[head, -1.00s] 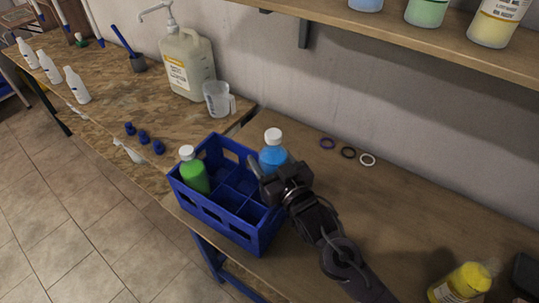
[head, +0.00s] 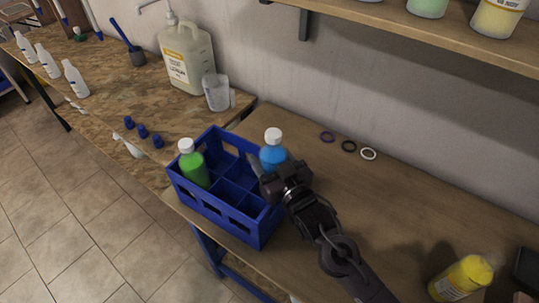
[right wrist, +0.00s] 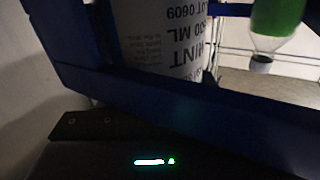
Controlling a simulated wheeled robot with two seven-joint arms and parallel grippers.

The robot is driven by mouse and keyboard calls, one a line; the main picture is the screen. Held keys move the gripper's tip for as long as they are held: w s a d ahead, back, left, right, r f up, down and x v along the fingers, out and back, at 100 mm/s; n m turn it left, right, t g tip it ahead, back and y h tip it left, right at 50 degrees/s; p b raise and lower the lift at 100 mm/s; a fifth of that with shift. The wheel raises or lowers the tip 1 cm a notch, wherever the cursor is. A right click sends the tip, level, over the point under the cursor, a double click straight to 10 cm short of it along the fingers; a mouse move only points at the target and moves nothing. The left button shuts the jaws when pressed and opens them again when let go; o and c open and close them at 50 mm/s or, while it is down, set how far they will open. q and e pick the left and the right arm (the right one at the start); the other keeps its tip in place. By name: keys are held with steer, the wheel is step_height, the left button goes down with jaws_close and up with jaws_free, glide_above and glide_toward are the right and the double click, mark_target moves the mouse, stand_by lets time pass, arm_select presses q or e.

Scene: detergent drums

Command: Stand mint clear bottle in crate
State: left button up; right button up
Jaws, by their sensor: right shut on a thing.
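The mint bottle (head: 273,153), with blue contents and a white cap, stands about upright at the back right corner of the blue crate (head: 222,215). Its white label (right wrist: 172,45) reads MINT and 500 ML upside down in the right wrist view, behind a blue crate wall (right wrist: 180,110). My right gripper (head: 264,172) is shut on this bottle, reaching in from the right. Its lower part is hidden by the gripper and crate, so I cannot tell whether it touches the crate floor. My left gripper is not in view.
A green bottle (head: 194,168) stands in the crate's left end; middle compartments look empty. A jug (head: 188,60) and measuring cup (head: 216,93) stand behind. Rings (head: 348,146) lie right of the crate. A shelf runs above.

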mark_target(276, 140)
steer(key=shift+r, duration=0.1)
steer(key=o, duration=1.4)
steer(key=shift+c, duration=0.2)
steer(key=o, duration=0.3)
step_height(276, 140, up, 9)
steer(key=p, duration=0.8)
steer(key=shift+p, duration=0.35)
steer(key=shift+s, duration=0.1)
